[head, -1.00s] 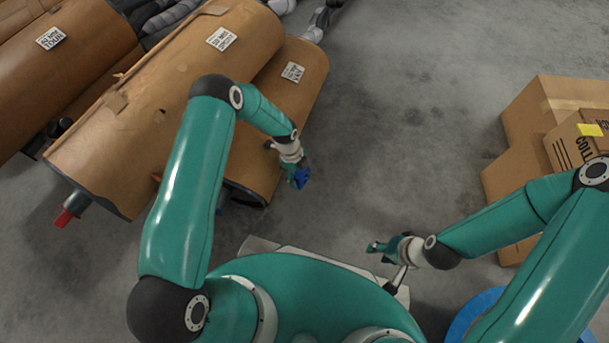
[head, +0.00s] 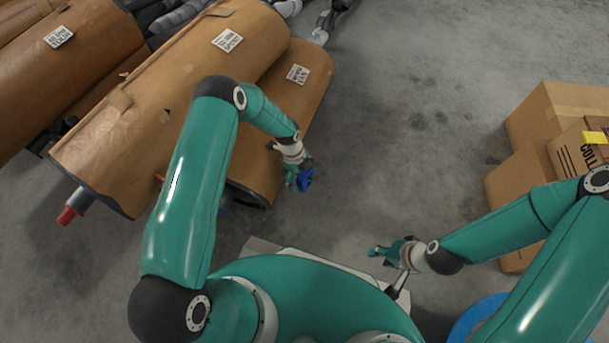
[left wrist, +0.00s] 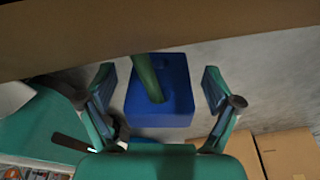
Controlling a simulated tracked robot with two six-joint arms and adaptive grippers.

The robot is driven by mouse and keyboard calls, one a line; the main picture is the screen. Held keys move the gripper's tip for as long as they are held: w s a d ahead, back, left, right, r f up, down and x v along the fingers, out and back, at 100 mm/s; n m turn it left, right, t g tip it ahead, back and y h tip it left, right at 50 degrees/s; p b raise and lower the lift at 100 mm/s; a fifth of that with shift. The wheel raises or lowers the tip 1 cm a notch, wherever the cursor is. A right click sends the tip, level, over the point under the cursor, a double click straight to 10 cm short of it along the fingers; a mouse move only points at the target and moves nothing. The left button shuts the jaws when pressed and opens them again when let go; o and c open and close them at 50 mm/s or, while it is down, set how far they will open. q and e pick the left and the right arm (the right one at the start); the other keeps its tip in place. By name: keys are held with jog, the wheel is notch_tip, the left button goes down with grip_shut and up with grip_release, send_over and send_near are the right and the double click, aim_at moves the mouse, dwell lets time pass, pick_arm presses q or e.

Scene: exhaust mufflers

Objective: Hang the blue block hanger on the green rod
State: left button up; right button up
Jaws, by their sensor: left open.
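The blue block hanger (left wrist: 178,98) is between the two spread fingers of my left gripper (left wrist: 160,88) in the left wrist view, with a gap on each side. The green rod (left wrist: 146,72) comes down from the top and meets the block's face, apparently entering it; how deep it goes is hidden. In the head view the blue block (head: 306,180) shows at the tip of my open left gripper (head: 299,178), beside the brown muffler's near end. The green rod cannot be made out there. My right gripper (head: 383,252) is away from the block; its jaws are too small to read.
Brown wrapped mufflers (head: 255,184) lie at the left; one has a red-tipped rod (head: 67,215). A brown surface (left wrist: 100,30) crosses the top of the wrist view. Cardboard boxes (head: 530,140) stand at the right. The grey floor (head: 410,110) between is clear.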

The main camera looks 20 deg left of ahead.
pick_arm(q)
jog(key=shift+r, duration=0.1)
jog(key=v, duration=1.2)
jog(key=shift+s+a, duration=0.1)
jog(key=shift+s, duration=0.15)
jog(key=s+d+n+h, duration=0.1)
jog(key=s+d+n, duration=0.3)
jog(key=s+n, duration=0.6)
jog(key=s+d+n+h, duration=0.1)
jog(key=s+d+n, duration=0.2)
jog(key=s+n, duration=0.75)
notch_tip(320, 180, up, 38)
jog(key=n+t+p, duration=0.1)
jog(key=n+p, duration=0.2)
jog(key=p, duration=3.5)
jog(key=shift+w, duration=0.4)
